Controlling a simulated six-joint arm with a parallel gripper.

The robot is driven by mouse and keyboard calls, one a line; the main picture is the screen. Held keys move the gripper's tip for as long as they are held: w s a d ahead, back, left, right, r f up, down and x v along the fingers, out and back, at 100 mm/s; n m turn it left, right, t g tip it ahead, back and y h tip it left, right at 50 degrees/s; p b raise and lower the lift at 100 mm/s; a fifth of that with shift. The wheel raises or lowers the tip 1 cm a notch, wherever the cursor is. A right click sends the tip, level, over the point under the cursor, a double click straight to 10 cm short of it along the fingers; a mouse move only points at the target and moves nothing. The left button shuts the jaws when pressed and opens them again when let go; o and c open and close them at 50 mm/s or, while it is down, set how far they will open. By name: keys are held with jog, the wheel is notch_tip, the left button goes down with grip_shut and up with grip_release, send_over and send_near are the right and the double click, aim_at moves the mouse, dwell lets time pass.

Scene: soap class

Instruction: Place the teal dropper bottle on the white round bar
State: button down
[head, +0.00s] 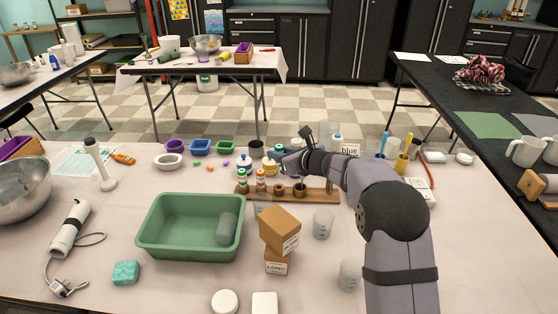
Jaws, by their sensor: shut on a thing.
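The white round bar (224,301) lies flat at the front edge of the table, left of a white square bar (265,303). My gripper (285,164) is far from it, just above the back of the wooden rack (325,195). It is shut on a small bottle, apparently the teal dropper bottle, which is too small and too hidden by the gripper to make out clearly. Two small bottles, one with a green label (242,181) and one with an orange label (260,182), stand in the rack's left part. Holes to their right look empty.
A green basin (160,243) with a grey cup in it stands left of stacked brown boxes (279,228). Clear beakers (323,225) stand right of the boxes. A teal sponge (125,272) lies at front left. Bottles crowd behind the rack.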

jog(key=shift+r, duration=0.1)
jog(key=s+a+r+p, duration=0.1)
jog(key=a+r+p, duration=0.35)
jog(key=r, duration=0.35)
jog(key=n+g+y+p, duration=0.5)
jog(key=n+g+p, duration=0.3)
send_over(225, 300)
notch_tip(225, 300, down, 6)
jog(key=shift+f, duration=0.25)
jog(key=shift+d, duration=0.1)
jog(key=shift+f, duration=5)
